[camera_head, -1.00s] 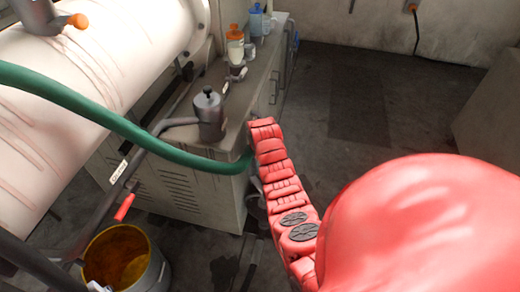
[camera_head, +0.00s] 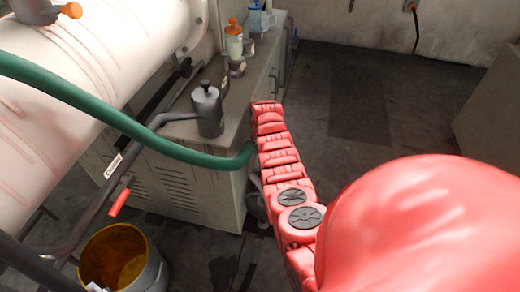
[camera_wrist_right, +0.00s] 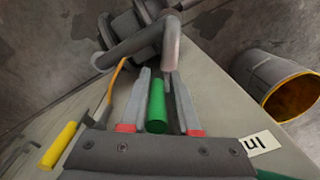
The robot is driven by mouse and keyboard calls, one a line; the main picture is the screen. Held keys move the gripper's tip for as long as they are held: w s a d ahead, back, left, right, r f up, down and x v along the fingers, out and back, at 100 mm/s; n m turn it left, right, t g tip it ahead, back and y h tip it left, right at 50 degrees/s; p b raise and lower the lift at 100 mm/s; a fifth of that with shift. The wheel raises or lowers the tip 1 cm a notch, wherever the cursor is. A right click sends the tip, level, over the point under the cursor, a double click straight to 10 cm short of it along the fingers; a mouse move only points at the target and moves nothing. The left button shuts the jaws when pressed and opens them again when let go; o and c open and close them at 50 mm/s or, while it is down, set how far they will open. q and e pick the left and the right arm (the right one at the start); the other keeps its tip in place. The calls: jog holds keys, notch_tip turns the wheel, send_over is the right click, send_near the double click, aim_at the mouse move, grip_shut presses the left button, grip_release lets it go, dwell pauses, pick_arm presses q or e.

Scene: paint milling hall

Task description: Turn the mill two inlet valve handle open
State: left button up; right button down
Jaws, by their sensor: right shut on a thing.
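In the right wrist view my right gripper (camera_wrist_right: 158,80) has its two grey fingers on either side of a green cylindrical handle (camera_wrist_right: 156,108), shut on it. The handle lies lengthwise between the fingers, below a grey pipe and valve body (camera_wrist_right: 138,38). A white label (camera_wrist_right: 262,142) reading "In" upside down is to the right of the fingers. In the head view my red right arm reaches toward the cabinet (camera_head: 225,205); its gripper and the green handle are hidden there. My left gripper is in neither view.
A yellow handle (camera_wrist_right: 60,145) is left of my right gripper. A yellow-rimmed bucket (camera_head: 150,275) stands on the floor. A green hose (camera_head: 80,98) crosses in front of the white mill drum (camera_head: 90,60). A red handle (camera_head: 119,203) hangs from a pipe. Floor at the back right is clear.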

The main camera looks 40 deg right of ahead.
jog(key=shift+w+d+r, duration=0.45)
jog(key=shift+d+r, duration=0.15)
jog(key=shift+d, duration=0.15)
jog(key=c, duration=1)
grip_release()
jog(key=shift+o, duration=1.1)
jog(key=shift+f, duration=0.1)
jog(key=shift+s+a+f, duration=0.2)
jog(key=shift+a+f, duration=0.05)
jog(key=shift+a, duration=0.1)
jog(key=shift+s+a+f, duration=0.15)
jog(key=shift+a+f, duration=0.05)
jog(key=shift+r, duration=0.1)
notch_tip(320, 180, up, 8)
jog(key=shift+d+f, duration=0.15)
jog(key=shift+f, duration=0.1)
notch_tip(320, 180, up, 10)
jog(key=p, duration=0.3)
jog(key=shift+f, duration=0.15)
